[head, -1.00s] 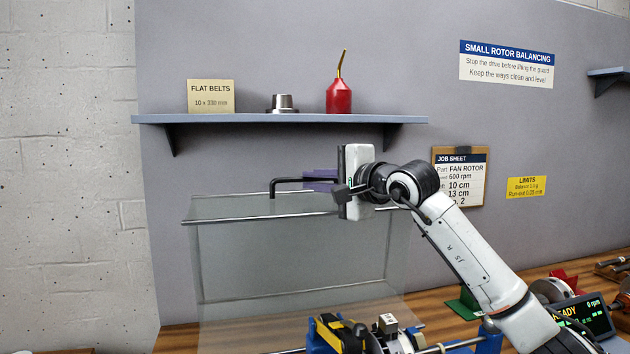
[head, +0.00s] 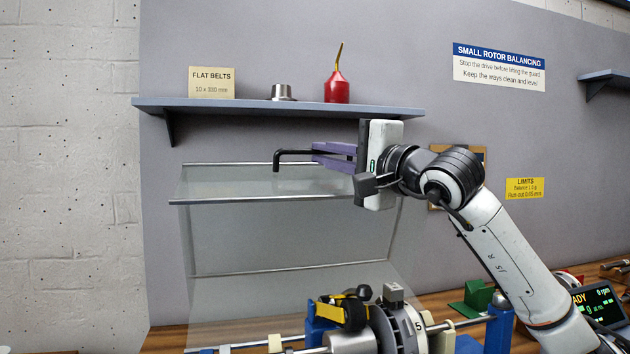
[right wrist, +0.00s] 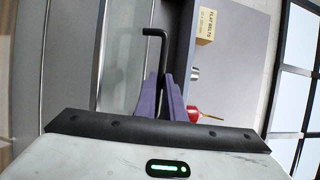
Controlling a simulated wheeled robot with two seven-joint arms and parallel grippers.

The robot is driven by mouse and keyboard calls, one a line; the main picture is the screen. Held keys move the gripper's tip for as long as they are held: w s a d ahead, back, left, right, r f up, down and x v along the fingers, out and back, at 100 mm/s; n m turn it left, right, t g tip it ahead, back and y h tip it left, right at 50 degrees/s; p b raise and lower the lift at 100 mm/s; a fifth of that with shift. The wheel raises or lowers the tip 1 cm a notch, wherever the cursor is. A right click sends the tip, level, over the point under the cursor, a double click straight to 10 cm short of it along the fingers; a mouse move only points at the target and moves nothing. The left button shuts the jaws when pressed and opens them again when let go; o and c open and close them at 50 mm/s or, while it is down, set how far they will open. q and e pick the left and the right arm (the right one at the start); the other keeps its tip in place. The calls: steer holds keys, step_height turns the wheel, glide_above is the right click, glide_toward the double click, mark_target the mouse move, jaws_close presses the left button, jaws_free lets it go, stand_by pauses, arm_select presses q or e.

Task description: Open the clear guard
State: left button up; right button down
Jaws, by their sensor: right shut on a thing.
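The clear guard (head: 235,240) is a see-through box with thin metal edge rods, standing over the rotor bench in the head view. Its top pane (head: 235,188) shows as a narrow strip between two rods. A black bent handle (head: 290,152) stands at the upper rod. My right gripper (head: 316,152) comes from the right with its purple fingers shut on the handle, whose bent end sticks out to the left. The right wrist view also shows the handle (right wrist: 153,33) running between the fingers. How the handle joins the guard is unclear. My left gripper is out of view.
A rotor (head: 402,328) on a shaft sits low in front, with a yellow-and-black part (head: 345,310) beside it. A wall shelf (head: 270,106) with a red oil can (head: 337,88) is just above my right gripper. A small display (head: 597,308) stands at lower right.

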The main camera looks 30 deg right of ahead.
steer(key=shift+s+a, duration=0.15)
steer(key=shift+s, duration=0.25)
steer(key=c, duration=1.8)
jaws_free()
steer(key=shift+c, duration=0.2)
steer(key=shift+s, duration=0.2)
steer(key=s+f+b, duration=0.1)
steer(key=s+b, duration=0.2)
steer(key=s, duration=0.6)
steer(key=shift+s+d+f+b, duration=0.3)
steer(key=shift+s+b, duration=0.1)
